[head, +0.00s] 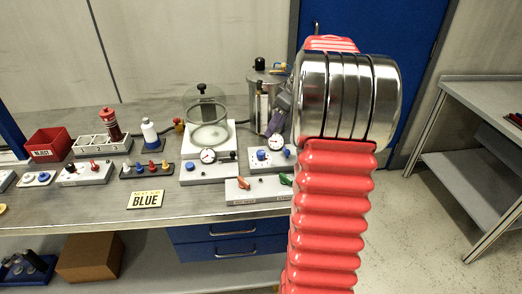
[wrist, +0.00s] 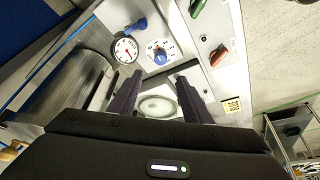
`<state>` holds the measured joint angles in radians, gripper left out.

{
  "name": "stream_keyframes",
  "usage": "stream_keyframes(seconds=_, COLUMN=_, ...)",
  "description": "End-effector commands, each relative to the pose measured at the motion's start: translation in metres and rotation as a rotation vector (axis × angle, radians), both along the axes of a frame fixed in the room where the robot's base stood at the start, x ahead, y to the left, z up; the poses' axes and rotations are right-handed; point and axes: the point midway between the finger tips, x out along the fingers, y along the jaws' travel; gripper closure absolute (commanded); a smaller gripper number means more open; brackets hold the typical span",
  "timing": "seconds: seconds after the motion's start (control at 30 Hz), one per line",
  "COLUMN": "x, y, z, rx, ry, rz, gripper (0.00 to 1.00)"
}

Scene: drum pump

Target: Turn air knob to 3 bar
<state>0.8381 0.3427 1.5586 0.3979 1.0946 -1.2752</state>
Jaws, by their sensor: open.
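A blue knob (wrist: 159,58) sits on a white round scale on a light panel; I take it for the air knob. It also shows in the head view (head: 261,155). Its scale numbers are too small to read. A white round gauge (wrist: 125,50) with a red needle is beside it; it shows in the head view (head: 275,142) too. My gripper (wrist: 158,88) is open and empty. In the wrist view its two dark fingertips lie below the knob, one to each side, apart from it. In the head view my arm hides most of the gripper.
A panel with a red lever (wrist: 218,55) and a green lever (wrist: 197,7) adjoins the knob panel. A glass bell jar (head: 207,112) and a metal drum (head: 264,88) stand behind. A second gauge (head: 208,155) is on the left panel.

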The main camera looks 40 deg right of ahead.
Motion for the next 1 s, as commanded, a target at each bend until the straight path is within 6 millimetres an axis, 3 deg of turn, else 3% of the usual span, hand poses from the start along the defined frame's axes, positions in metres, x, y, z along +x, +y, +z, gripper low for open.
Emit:
stream_keyframes(seconds=0.47, x=0.004, y=0.002, z=-0.011, rx=0.002, ry=0.002, rz=0.0, gripper=0.56)
stream_keyframes(seconds=1.0, x=0.032, y=0.01, z=-0.084, rx=0.002, ry=0.003, rz=-0.001, gripper=0.56)
